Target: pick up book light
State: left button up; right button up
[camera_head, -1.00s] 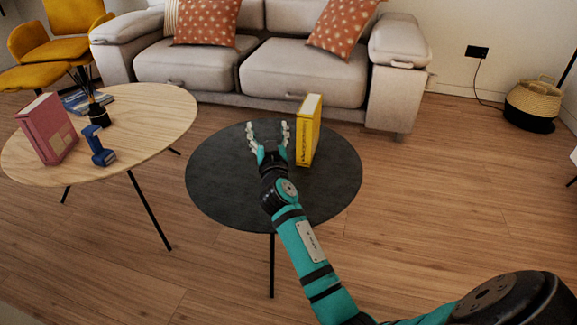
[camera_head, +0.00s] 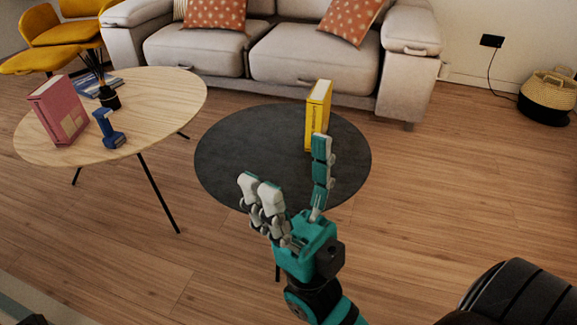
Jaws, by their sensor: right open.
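A small blue object (camera_head: 108,129), which looks like the book light, stands on the oval wooden table (camera_head: 165,99) at the left, just right of a pink book (camera_head: 59,110). My right gripper (camera_head: 288,168) is open and empty, fingers spread and pointing away from me. It is raised in front of the round black table (camera_head: 232,150), well to the right of the blue object and apart from it. My left gripper is not in view.
A yellow book (camera_head: 318,112) stands upright on the black table, partly behind my right finger.

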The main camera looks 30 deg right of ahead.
aim_at(114, 141)
jog(key=i+j+z, duration=0.15)
jog(key=i+z, duration=0.15)
jog(key=i, duration=0.25)
jog(key=i+j+z, duration=0.3)
jog(key=i, duration=0.3)
jog(key=i+j+z, duration=0.25)
jog(key=i+j, duration=0.15)
jog(key=i, duration=0.1)
